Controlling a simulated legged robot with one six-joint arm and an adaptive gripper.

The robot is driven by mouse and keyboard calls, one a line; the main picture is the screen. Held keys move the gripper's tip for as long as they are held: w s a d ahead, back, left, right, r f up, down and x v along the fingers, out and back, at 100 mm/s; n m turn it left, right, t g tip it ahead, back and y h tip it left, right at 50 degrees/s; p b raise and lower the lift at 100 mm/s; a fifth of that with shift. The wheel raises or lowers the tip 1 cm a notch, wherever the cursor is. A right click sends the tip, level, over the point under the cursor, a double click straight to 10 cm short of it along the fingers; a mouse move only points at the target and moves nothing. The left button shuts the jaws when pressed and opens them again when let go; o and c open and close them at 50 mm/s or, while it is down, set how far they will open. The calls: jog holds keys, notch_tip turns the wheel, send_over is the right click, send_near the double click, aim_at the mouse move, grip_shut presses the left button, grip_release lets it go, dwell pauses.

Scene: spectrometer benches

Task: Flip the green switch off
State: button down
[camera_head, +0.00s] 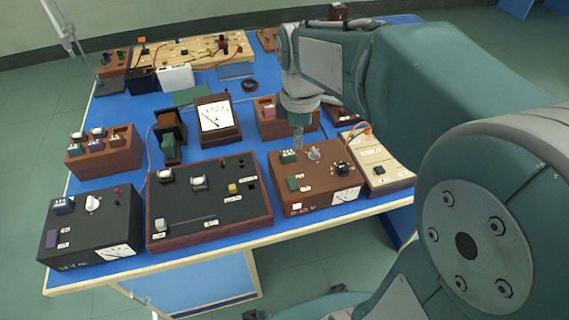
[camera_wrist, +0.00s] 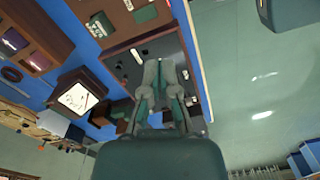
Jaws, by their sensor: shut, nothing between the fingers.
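The brown control box (camera_head: 315,178) stands at the right front of the blue table. A green rocker switch (camera_head: 293,184) sits on the left part of its sloping top. It also shows near the upper edge of the wrist view (camera_wrist: 145,13). I cannot tell which way it is tipped. A green block (camera_head: 289,156) sits farther back on the same top. My gripper (camera_head: 298,146) points down by the back left of the box, close to the green block in the picture. In the wrist view its fingers (camera_wrist: 163,66) are together and empty, apart from the green switch.
A dark panel with a wooden frame (camera_head: 185,230) lies left of the box, and a black box (camera_head: 120,224) farther left. A cream box (camera_head: 381,170) is close on the right. A meter (camera_head: 214,122) and a brown rack (camera_head: 268,123) stand behind.

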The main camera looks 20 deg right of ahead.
aim_at(292, 186)
jog(key=w+f+n, duration=0.1)
jog(key=w+n, duration=0.1)
jog(key=w+f+n+g, duration=0.1)
jog(key=w+n, duration=0.1)
jog(key=shift+a+f, duration=0.2)
jog(key=f, duration=0.4)
jog(key=s+f, duration=0.1)
jog(key=f, duration=0.4)
jog(key=s+f, duration=0.1)
jog(key=f, duration=0.4)
jog(key=shift+s+f, duration=0.15)
jog(key=shift+f, duration=0.05)
